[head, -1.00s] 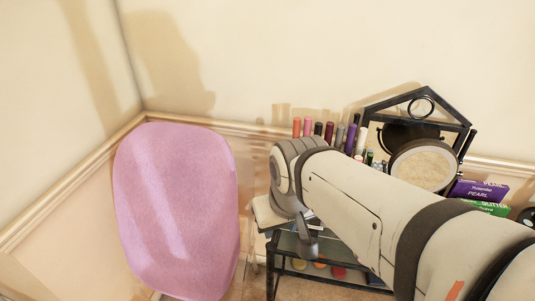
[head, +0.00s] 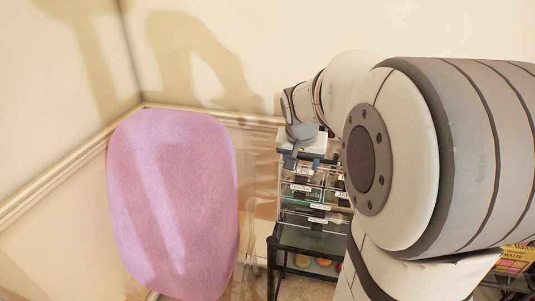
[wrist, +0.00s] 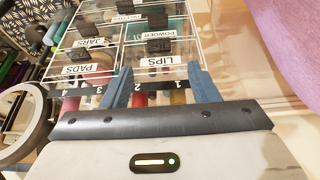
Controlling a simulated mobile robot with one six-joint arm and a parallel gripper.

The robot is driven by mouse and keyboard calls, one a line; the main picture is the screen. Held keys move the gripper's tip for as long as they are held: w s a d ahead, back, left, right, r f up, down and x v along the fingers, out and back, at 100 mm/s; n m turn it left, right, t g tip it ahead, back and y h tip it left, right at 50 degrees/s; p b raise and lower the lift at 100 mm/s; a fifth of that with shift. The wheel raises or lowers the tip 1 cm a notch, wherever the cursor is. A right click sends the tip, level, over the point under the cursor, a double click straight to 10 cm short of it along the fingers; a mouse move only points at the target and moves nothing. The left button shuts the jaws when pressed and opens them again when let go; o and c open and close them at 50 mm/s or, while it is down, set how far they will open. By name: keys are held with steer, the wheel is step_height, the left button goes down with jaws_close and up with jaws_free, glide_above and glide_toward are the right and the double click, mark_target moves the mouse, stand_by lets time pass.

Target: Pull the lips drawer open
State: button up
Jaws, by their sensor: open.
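The lips drawer (wrist: 150,62) shows in the wrist view as a clear drawer front with a white "LIPS" label and a dark tab handle (wrist: 160,47). In the head view my gripper (head: 303,158) is at the organizer's top.
Neighbouring drawers carry labels for pads (wrist: 78,70), jars (wrist: 88,42) and powder (wrist: 158,33). A strip numbered 1 to 4 (wrist: 150,86) runs beside them. A round mirror (wrist: 22,125) stands at the left. A pink chair back (head: 172,205) is left of the organizer.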

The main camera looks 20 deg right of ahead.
mark_target(301, 179)
steer(key=x, duration=0.7)
steer(key=shift+f, duration=0.1)
steer(key=shift+c, duration=0.2)
steer(key=shift+s, duration=0.1)
jaws_close()
